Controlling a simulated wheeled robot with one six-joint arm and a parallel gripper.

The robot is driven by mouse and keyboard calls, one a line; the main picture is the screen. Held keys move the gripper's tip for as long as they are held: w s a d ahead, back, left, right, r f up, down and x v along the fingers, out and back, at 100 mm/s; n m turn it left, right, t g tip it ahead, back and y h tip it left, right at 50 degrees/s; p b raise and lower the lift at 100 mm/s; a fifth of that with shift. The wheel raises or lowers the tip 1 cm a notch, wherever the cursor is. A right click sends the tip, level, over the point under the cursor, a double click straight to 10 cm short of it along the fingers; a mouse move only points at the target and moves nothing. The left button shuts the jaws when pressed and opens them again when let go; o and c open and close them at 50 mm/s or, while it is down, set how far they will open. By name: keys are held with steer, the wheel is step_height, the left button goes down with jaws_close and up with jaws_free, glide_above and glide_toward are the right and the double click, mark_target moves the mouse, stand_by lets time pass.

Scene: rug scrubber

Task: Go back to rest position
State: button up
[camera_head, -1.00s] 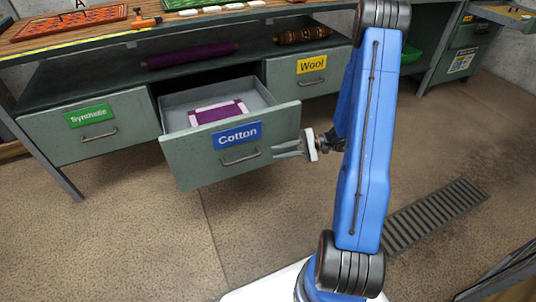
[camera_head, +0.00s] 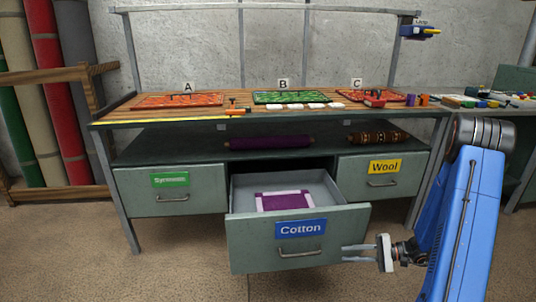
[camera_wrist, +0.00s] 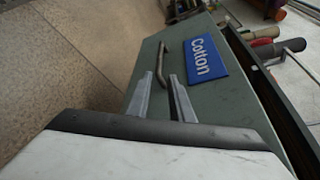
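My gripper (camera_head: 360,253) is at the right edge of the open Cotton drawer (camera_head: 247,254), with its fingers pointing left toward the drawer front. In the wrist view my gripper (camera_wrist: 160,92) shows two fingers apart with nothing between them. The Cotton drawer's handle (camera_wrist: 163,62) lies just beyond the fingertips; the head view shows a gap between fingers and handle (camera_head: 300,252). A folded purple and white cloth (camera_head: 285,201) lies inside the drawer. My blue arm comes in at the right.
The Synthetic drawer (camera_head: 172,202) and Wool drawer (camera_head: 383,183) are closed. The workbench top (camera_head: 238,104) holds rugs, white blocks and an orange tool. A purple roll (camera_head: 268,143) lies on the shelf. Rolled rugs (camera_head: 48,100) stand at the left. Floor in front is open.

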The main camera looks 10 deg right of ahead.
steer(key=s+a+r+n+g+h, duration=0.3)
steer(key=s+a+r, duration=0.3)
steer(key=r, duration=0.2)
steer(key=s+a+r+n+g+h, duration=0.3)
steer(key=s+a+r, duration=0.25)
steer(key=r, duration=0.25)
steer(key=s+r+n+t+h, duration=0.2)
steer(key=s+r+t+h, duration=0.1)
steer(key=s+r, duration=0.3)
steer(key=s+d+r+n+t+h, duration=0.1)
steer(key=s+r+h, duration=0.4)
steer(key=s, duration=0.6)
steer(key=shift+r+n+t+h, duration=0.3)
steer(key=shift+r+n+t, duration=0.3)
steer(key=shift+t, duration=0.3)
